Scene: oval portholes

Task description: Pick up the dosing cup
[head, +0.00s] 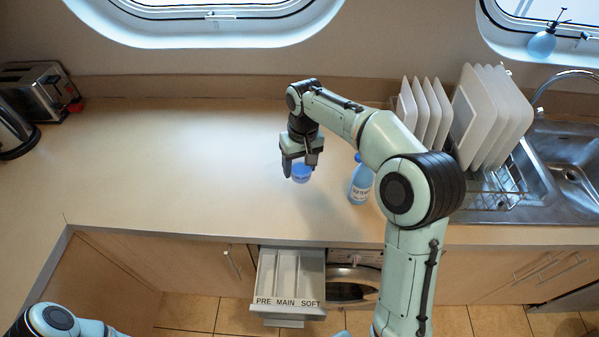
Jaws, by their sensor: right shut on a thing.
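The dosing cup (301,174) is a small blue cup over the middle of the counter. My right gripper (300,168) points down and is shut on it. The fingers cover part of the cup. I cannot tell whether the cup touches the counter or hangs just above it. Part of my left arm shows at the bottom left, but its gripper is out of view.
A blue softener bottle (360,184) stands close to the right of the cup, partly behind my arm. An open detergent drawer (291,278) marked PRE, MAIN, SOFT juts out below the counter (180,160). A dish rack with white plates (487,110) stands right.

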